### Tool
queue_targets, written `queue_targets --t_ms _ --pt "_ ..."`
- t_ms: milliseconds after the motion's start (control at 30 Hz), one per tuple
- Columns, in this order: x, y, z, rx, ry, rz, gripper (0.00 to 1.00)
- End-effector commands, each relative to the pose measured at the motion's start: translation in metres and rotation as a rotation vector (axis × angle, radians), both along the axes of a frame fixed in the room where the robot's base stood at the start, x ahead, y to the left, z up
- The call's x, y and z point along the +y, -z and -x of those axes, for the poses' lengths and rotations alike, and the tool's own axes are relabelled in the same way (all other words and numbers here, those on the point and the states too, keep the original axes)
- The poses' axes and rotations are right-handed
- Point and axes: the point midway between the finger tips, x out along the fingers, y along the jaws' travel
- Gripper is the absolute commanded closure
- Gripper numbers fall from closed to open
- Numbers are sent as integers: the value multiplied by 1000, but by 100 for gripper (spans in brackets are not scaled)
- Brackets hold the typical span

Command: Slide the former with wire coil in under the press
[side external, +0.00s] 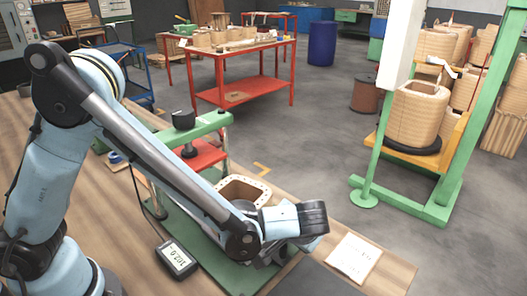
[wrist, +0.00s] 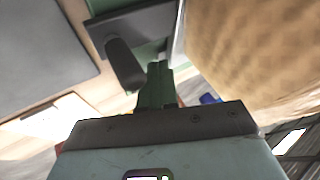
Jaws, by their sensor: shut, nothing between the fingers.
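The former with its wire coil (side external: 262,190) is a hollow, brown, box-like body with a pale dotted rim. It stands on the green base plate (side external: 243,278), partly hidden by my arm. The press, a green frame (side external: 206,124) with a black knob on top and a dark pad, stands behind and left of it over the base. In the wrist view, the coil's tan wound side (wrist: 250,45) fills the upper right. My gripper (wrist: 157,68) is shut and empty, pointing down close beside the coil; I cannot tell whether it touches. My arm mostly hides it in the side view.
A small digital display (side external: 177,260) lies in front of the base plate on the wooden bench. A paper sheet (side external: 353,257) lies to the right, beside a dark mat (side external: 312,280). A red table (side external: 247,85) and a green stand with a large coil (side external: 418,115) are beyond the bench.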

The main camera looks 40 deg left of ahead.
Motion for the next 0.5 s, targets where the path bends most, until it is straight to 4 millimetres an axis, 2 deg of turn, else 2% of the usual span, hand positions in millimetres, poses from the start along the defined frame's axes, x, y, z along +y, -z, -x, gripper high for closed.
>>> queue_targets --t_ms 267,367,500 --pt "4 0 0 0 -2 0 100" --pt "13 0 0 0 -5 0 100" --pt "37 0 0 0 -7 0 100"
